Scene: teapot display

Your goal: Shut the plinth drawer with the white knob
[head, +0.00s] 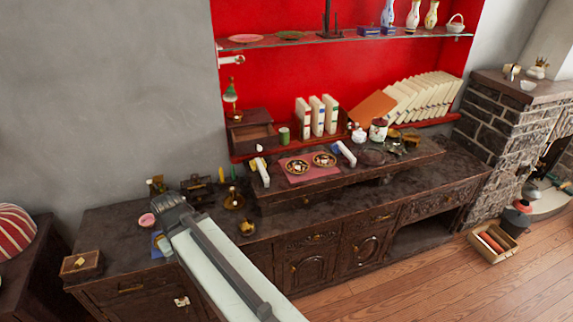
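The dark wooden plinth (420,160) stands on top of the long sideboard in the head view. Its front face (350,186) is in shadow, and a drawer front seems to show there, with a small knob-like spot near its left part. I cannot make out a white knob on it or how far any drawer stands out. My gripper (172,216) is at the end of my pale arm, over the left part of the sideboard, left of the plinth and apart from it. Its fingers are too small and dark to tell open from shut.
The sideboard top (105,232) carries a pink bowl (147,220), a brass-trimmed box (82,264) and small ornaments near my gripper. A shelf of books stands behind.

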